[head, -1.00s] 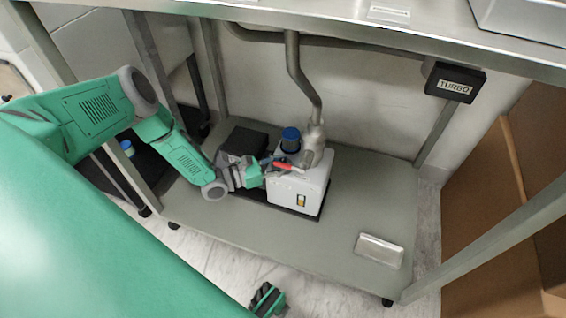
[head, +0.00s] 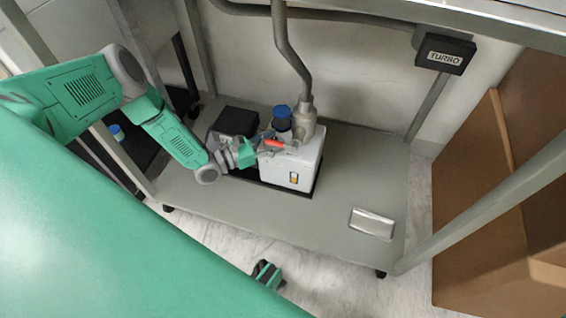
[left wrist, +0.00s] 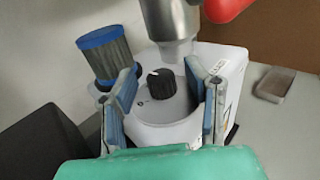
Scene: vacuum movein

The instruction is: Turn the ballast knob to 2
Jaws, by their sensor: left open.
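The vacuum pump is a white box (head: 290,170) on the lower shelf. In the left wrist view, its black ballast knob (left wrist: 160,84) sits on a round light-grey face, with a white mark at its upper left. My left gripper (head: 254,150) is at the left side of the pump. In the left wrist view its two fingers (left wrist: 165,80) stand open on either side of the knob, with gaps showing. The knob is hidden in the head view. A green and black part low in the head view looks like my right gripper (head: 267,275); its jaws are unclear.
A blue-capped cylinder (head: 282,118) and a metal pipe fitting (head: 303,120) with a red handle (head: 273,144) stand close to the gripper. A black block (head: 238,121) is behind it. A TURBO box (head: 445,54) hangs at right. A metal tray (head: 372,223) lies on otherwise clear shelf.

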